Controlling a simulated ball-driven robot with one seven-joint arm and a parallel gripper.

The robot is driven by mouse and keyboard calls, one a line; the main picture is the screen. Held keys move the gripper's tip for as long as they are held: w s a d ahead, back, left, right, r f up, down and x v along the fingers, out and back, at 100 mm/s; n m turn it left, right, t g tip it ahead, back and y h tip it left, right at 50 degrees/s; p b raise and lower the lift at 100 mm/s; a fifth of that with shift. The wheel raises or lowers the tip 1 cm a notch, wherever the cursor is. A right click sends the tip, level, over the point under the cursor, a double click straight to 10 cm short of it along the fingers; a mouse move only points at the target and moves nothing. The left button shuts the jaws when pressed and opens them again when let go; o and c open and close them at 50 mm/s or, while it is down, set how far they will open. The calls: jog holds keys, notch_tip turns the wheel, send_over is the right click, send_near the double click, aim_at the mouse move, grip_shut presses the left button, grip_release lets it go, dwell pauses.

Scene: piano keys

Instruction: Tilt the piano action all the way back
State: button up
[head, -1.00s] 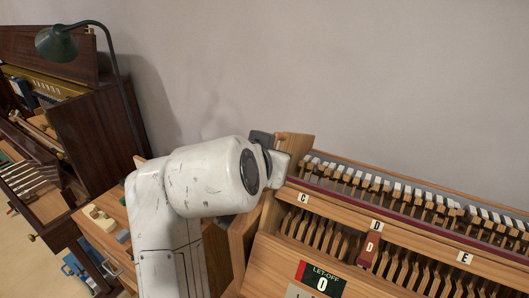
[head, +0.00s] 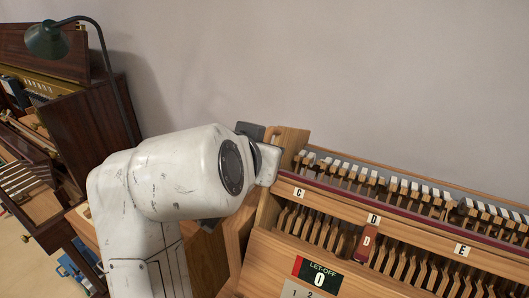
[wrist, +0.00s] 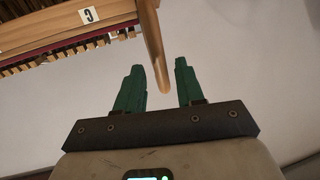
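The piano action (head: 391,232) is a long wooden frame with rows of white-topped hammers and labels C, D and E. It runs from the centre to the lower right of the head view. Its wooden end panel (head: 292,140) rises beside my wrist. In the wrist view, my gripper (wrist: 160,72) is open, with two green fingers apart. A rounded wooden bar (wrist: 152,50) at the action's end reaches down between the fingers, with a gap on each side. The C label (wrist: 89,15) shows at the upper left. My fingertips are hidden in the head view.
A LET-OFF panel (head: 317,278) reading 0 is on the lower front. A red tag (head: 366,243) marked D hangs below the D label. A dark upright piano (head: 92,122) and a green lamp (head: 48,40) stand at the left. A plain wall (head: 330,60) is behind.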

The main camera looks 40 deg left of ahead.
jog(key=b+v, duration=0.1)
jog(key=v, duration=0.6)
jog(key=shift+s, duration=0.15)
jog(key=shift+d, duration=0.15)
